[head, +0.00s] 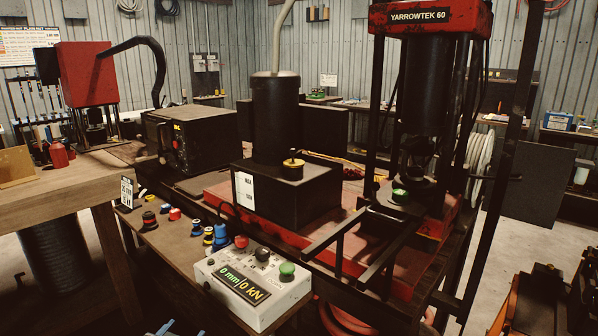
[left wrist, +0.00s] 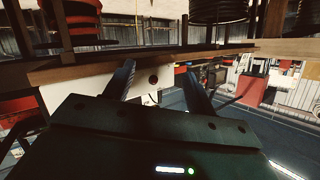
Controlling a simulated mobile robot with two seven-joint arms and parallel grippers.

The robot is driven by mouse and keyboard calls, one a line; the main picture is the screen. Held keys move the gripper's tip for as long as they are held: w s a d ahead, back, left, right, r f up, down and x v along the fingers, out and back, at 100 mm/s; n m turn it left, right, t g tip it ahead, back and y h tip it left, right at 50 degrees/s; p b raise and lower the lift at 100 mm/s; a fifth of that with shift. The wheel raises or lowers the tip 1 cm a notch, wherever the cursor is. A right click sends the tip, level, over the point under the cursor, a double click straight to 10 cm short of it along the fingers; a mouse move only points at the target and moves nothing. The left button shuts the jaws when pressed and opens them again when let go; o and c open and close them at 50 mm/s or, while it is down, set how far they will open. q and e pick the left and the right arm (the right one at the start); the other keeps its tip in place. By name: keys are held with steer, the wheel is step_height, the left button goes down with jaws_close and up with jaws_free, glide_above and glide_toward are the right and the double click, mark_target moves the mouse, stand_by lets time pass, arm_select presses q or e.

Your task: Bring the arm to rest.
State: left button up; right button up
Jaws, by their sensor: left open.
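My left gripper (left wrist: 160,84) fills the lower part of the left wrist view. Its two dark fingers stand apart with nothing held between them. A brown wooden table edge runs across the picture beyond the fingertips; I cannot tell how far off it is. In the head view only a small bluish piece, which looks like the tips of my left gripper (head: 167,328), shows at the bottom edge, below the control box. The rest of that arm is out of the picture. My right gripper is in neither view.
A grey control box (head: 254,285) with a green button stands at the bench's front edge. Behind it are a black cylinder unit (head: 276,115) and a red-topped press (head: 430,17). A wooden table (head: 75,190) is at left. Grey floor (head: 525,238) shows at right.

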arm_select(q)
steer(key=s+d+f+g+h, duration=0.1)
steer(key=s+d+f, duration=0.3)
steer(key=s, duration=0.9)
steer(key=s+d+f+n+g+h, duration=0.1)
steer(key=s+d+f, duration=0.3)
steer(key=s, duration=0.9)
steer(key=d+g, duration=0.1)
steer(key=d, duration=0.2)
steer(key=shift+f+g, duration=0.3)
steer(key=shift+g, duration=0.1)
